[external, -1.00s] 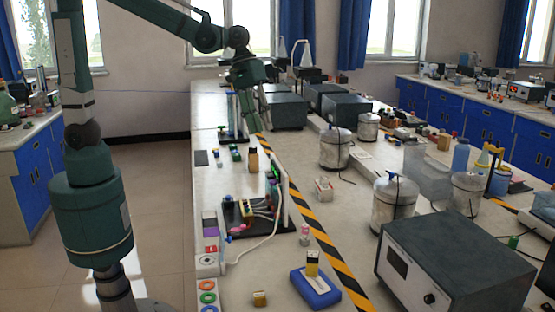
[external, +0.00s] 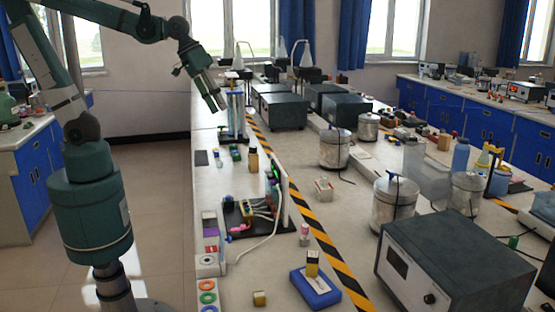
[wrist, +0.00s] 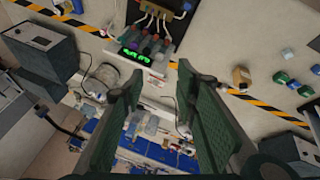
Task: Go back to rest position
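My gripper (external: 217,98) hangs in the air above the far part of the long bench (external: 205,180), tilted down to the right. In the wrist view my gripper (wrist: 158,85) shows two green fingers spread apart, with a clear gap and nothing held between them. In the external view the gripper's fingers are small and seen from the side.
Dark instrument boxes (external: 283,110) stand behind. The floor (external: 160,200) left of the bench is clear.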

